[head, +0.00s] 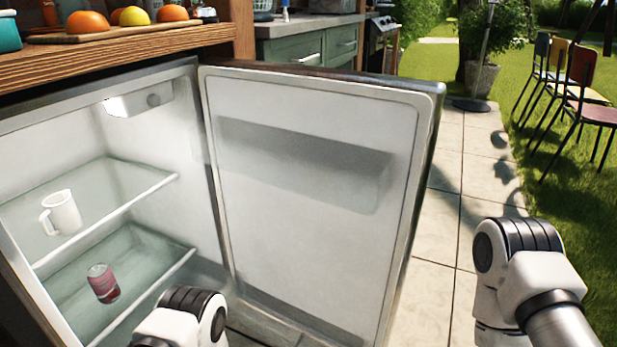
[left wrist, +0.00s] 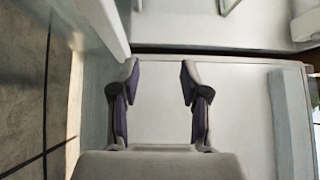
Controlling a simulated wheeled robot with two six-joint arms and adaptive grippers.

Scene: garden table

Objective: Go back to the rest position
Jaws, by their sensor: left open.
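My left gripper (left wrist: 160,85) shows in the left wrist view with its two fingers spread apart and nothing between them. Behind the fingers is a pale, flat surface, likely part of the fridge. In the head view only a part of my left arm shows at the bottom, in front of the open fridge; its gripper is out of the picture. My right arm shows at the lower right over the paving, and its gripper is not visible. The fridge door (head: 310,150) stands wide open.
Inside the fridge, a white mug (head: 64,213) stands on the upper shelf and a pink-red can (head: 103,284) on the lower one. A wooden counter (head: 130,58) with fruit on a board is above. Paving (head: 440,225) is clear right of the door; chairs (head: 580,90) stand on the grass.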

